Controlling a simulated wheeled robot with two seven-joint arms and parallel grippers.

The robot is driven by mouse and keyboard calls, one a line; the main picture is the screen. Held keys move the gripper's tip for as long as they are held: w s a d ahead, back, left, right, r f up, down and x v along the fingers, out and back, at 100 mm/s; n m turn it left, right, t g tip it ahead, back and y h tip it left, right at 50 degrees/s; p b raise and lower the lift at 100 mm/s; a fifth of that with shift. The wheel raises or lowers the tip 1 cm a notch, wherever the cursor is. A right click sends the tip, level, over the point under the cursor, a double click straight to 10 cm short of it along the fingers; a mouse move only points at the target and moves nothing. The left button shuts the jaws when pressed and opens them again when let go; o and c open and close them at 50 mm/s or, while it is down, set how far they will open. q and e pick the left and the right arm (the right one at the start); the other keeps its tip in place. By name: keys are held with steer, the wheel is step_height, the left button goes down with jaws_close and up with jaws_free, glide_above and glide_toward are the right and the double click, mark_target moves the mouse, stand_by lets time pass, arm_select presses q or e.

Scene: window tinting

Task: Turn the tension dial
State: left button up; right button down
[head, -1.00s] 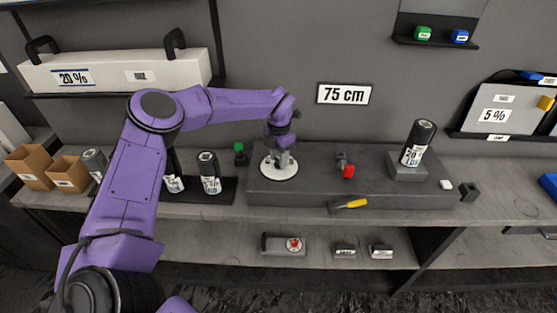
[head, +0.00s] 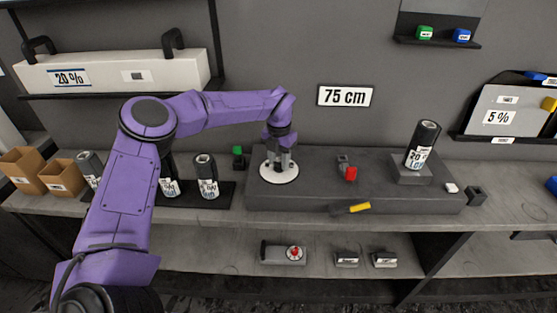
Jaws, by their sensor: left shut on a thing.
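The dial is a round white disc (head: 279,177) on the left part of the dark grey machine block (head: 320,196). My left gripper (head: 279,164) points down over the disc's middle and is shut on the dial's knob, which the fingers mostly hide. Markings on the disc are too small to read. My right gripper is not in view.
A red-topped part (head: 350,173), a yellow-handled tool (head: 358,208) and a dark labelled roll (head: 422,143) are on the block. More rolls (head: 206,175) stand left of it. A "75 cm" sign (head: 344,95) hangs behind.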

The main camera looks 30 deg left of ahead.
mark_target(279, 162)
arm_select(q)
steer(key=o, duration=0.8)
steer(key=shift+o, duration=1.2)
steer(key=shift+w, duration=0.1)
step_height(279, 162, up, 10)
steer(key=b, duration=0.2)
steer(key=shift+r, duration=0.2)
